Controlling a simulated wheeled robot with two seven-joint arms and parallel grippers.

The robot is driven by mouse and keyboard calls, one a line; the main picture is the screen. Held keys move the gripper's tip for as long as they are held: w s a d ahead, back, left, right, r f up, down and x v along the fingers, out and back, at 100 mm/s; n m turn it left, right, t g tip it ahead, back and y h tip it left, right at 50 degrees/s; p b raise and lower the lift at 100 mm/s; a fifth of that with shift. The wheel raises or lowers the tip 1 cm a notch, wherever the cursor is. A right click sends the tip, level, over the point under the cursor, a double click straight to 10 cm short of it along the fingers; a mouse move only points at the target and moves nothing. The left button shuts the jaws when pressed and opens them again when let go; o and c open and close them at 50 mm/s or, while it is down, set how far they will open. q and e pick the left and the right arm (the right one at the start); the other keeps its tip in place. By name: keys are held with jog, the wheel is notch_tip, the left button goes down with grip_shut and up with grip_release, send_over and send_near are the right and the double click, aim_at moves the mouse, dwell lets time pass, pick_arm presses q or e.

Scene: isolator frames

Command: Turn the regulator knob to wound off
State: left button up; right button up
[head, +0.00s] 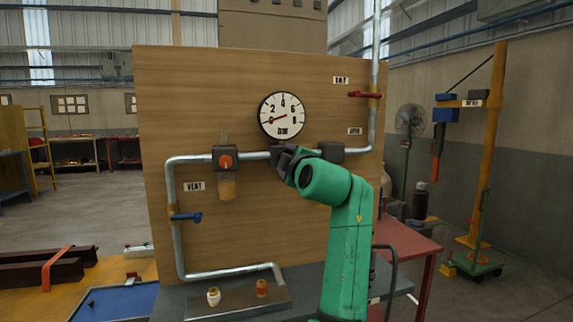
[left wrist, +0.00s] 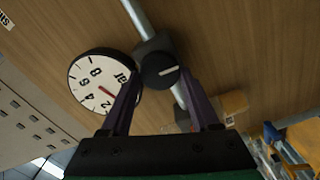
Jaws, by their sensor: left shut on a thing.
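The regulator knob (left wrist: 161,71) is round and black with a white line on its face. It shows in the left wrist view, just beside the round white gauge (left wrist: 98,82). My left gripper (left wrist: 160,82) has one finger on each side of the knob and is shut on it. In the head view my left gripper (head: 287,163) is at the pipe under the gauge (head: 284,115) and hides the knob. The gauge's red needle points to the lower left, near the low end of the scale. My right gripper is in neither view.
The wooden panel (head: 155,110) carries a grey pipe (head: 173,245), an orange-faced unit (head: 226,159) with a bowl, a blue-handled valve (head: 187,217) labelled VENT and a red-handled valve (head: 365,94). Two small fittings (head: 214,297) stand below. A red table (head: 410,246) is at right.

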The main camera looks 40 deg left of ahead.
pick_arm(q)
jog(key=shift+r+n, duration=0.25)
jog(key=shift+n, duration=0.25)
jog(key=o, duration=1.1)
jog(key=shift+o, duration=1.1)
jog(key=shift+w+f, duration=0.15)
jog(key=b+v, duration=0.4)
jog(key=v, duration=1)
jog(key=shift+d+f, duration=0.1)
jog(key=shift+f, duration=0.05)
